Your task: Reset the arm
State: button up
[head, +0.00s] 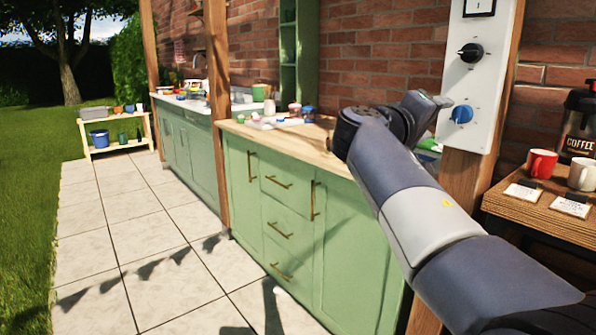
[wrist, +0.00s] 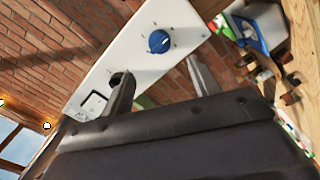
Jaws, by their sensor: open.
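My arm reaches up from the lower right in the head view, and its bent wrist ends at my gripper (head: 432,101) in front of the white control panel (head: 487,70). In the wrist view, my gripper (wrist: 159,68) has its two fingers wide apart with nothing between them. The panel's blue knob (wrist: 159,41) shows just beyond the fingertips, apart from them as far as I can see. The black knob (wrist: 117,79) is partly hidden by the left finger. In the head view, the blue knob (head: 461,114) sits below the black knob (head: 470,53).
A green cabinet (head: 240,185) with a wooden worktop holds small items. A side table (head: 540,205) at right carries a red mug (head: 541,163), a white mug (head: 582,174) and a coffee dispenser (head: 579,125). A wooden post backs the panel. The tiled floor at left is open.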

aim_at(458, 117)
jog(key=x, duration=1)
jog(key=shift+w+d+b, duration=0.15)
jog(key=shift+d+b, duration=0.05)
jog(key=shift+b, duration=0.1)
jog(key=shift+w+r+n+p, duration=0.1)
jog(key=shift+r+n+p, duration=0.1)
jog(key=shift+n+p, duration=0.35)
jog(key=shift+a+n+p, duration=0.1)
jog(key=shift+n+p, duration=0.85)
jog(key=shift+p, duration=0.05)
jog(key=n+p, duration=0.4)
jog(key=shift+n, duration=0.3)
jog(key=n+p, duration=0.9)
jog(key=p, duration=0.2)
jog(key=shift+f+n, duration=0.1)
jog(key=shift+n, duration=0.3)
jog(key=n+p, duration=0.3)
jog(key=p, duration=0.1)
jog(key=shift+n+p, duration=0.4)
jog(key=shift+f+n+p, duration=0.2)
jog(key=shift+n+p, duration=0.5)
jog(key=shift+s+f, duration=0.1)
jog(key=shift+s, duration=0.1)
